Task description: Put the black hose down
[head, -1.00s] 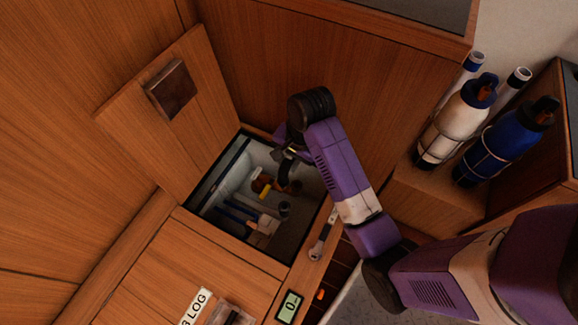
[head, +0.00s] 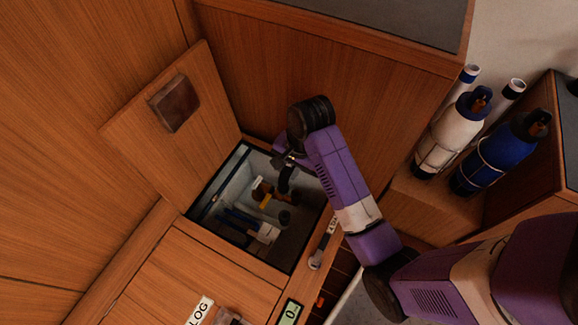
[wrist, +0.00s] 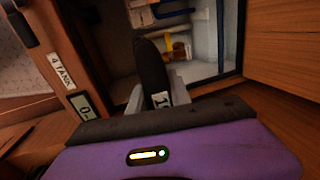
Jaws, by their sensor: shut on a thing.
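My gripper (head: 286,161) is over the open locker (head: 235,182), near its right back side. It is shut on the black hose (head: 286,181), which hangs down from the jaws into the locker opening. In the wrist view the black hose (wrist: 151,68) stands between the pale fingers (wrist: 157,92) as a thick dark curved band. A white tag with a 1 shows at its near end. I cannot tell whether the hose touches anything in the locker; part of it is hidden by the gripper.
The locker holds an orange-brown item with a yellow part (head: 264,197), blue-handled tools (head: 236,219) and a dark round piece (head: 285,217). The hatch lid (head: 190,130) stands open at left. A white bottle (head: 450,135) and a blue bottle (head: 495,155) stand at right.

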